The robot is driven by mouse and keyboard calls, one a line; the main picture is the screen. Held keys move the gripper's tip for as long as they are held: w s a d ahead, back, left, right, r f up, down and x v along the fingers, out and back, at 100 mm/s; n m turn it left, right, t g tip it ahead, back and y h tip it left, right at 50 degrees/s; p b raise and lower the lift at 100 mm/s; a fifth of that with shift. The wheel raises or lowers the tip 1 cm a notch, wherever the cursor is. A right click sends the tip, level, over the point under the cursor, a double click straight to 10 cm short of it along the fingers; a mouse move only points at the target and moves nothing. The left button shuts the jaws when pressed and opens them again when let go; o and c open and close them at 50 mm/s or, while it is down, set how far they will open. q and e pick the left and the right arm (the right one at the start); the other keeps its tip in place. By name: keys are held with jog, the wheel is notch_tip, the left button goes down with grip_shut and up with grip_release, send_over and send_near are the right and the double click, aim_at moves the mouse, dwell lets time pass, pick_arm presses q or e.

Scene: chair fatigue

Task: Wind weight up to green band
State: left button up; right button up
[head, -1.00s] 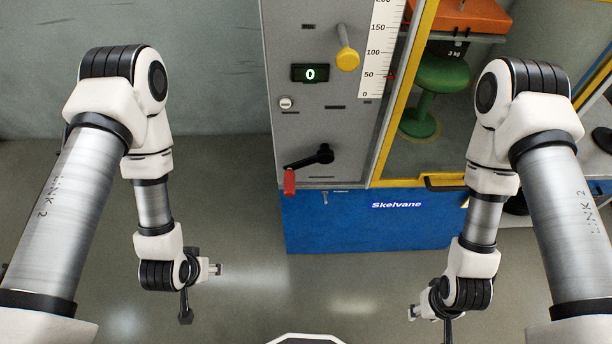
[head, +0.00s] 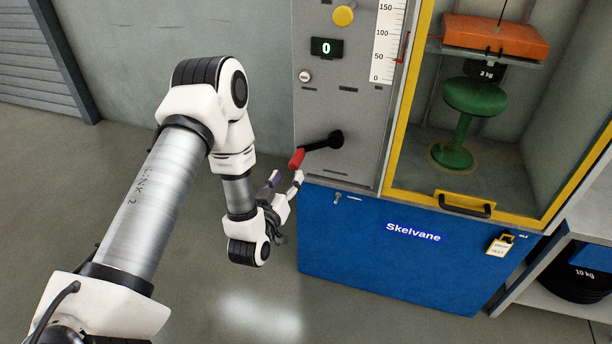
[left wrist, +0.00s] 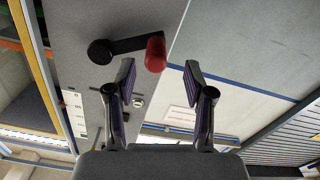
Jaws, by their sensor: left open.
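The crank's black arm (head: 318,145) runs leftward from its hub on the grey panel and ends in a red handle (head: 297,158). My left gripper (head: 285,180) is open just below and in front of the handle. In the left wrist view the red handle (left wrist: 155,52) shows between and just beyond the open fingertips (left wrist: 159,70), with no contact visible. The orange weight (head: 495,38) is above the green stool (head: 465,125) inside the yellow-framed case. A red pointer stands beside the white scale (head: 388,45). My right gripper is not in view.
The display (head: 326,48) reads 0, with a yellow knob (head: 344,15) above it. A blue base (head: 385,250) carries the panel and case. Floor to the left is clear.

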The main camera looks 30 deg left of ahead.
aim_at(297, 160)
pick_arm(q)
jog(key=x, duration=0.7)
jog(key=shift+w+d+r, duration=0.2)
jog(key=shift+r, duration=0.05)
grip_shut()
